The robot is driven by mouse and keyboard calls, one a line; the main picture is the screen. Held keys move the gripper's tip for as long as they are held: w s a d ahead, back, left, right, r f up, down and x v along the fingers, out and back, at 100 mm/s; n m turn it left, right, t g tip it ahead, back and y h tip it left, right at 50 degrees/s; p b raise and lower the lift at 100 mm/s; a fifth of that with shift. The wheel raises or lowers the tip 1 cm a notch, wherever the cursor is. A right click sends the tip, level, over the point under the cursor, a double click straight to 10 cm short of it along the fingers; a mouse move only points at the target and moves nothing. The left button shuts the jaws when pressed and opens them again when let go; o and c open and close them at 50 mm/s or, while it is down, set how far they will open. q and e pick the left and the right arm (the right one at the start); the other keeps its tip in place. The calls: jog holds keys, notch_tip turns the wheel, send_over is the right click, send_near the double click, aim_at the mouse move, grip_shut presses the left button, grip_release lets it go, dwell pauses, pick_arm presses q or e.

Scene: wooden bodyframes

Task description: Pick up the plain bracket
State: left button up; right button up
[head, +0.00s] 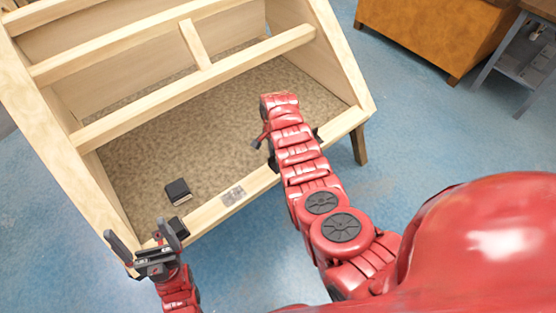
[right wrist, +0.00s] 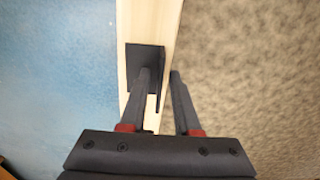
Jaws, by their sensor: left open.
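A plain black bracket (right wrist: 136,62) with a thin upright flange is on the pale wooden rail in the right wrist view. My right gripper (right wrist: 161,78) is open around the flange, with one finger on each side. The left finger covers part of the bracket; I cannot tell whether either finger touches it. In the head view my right arm hides most of that hand, and the dark parts beside it cannot be told apart. My left gripper (head: 147,238) is open and empty near the frame's front left corner.
The wooden bodyframe (head: 95,130) has a brown speckled panel (head: 140,150) inside. A small black box (head: 178,191) lies on that panel near the front rail. A grey flat plate (head: 232,195) is on the rail. An orange-brown cabinet (head: 430,35) stands beyond open blue floor.

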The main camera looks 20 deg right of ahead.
grip_shut()
dwell(1.2)
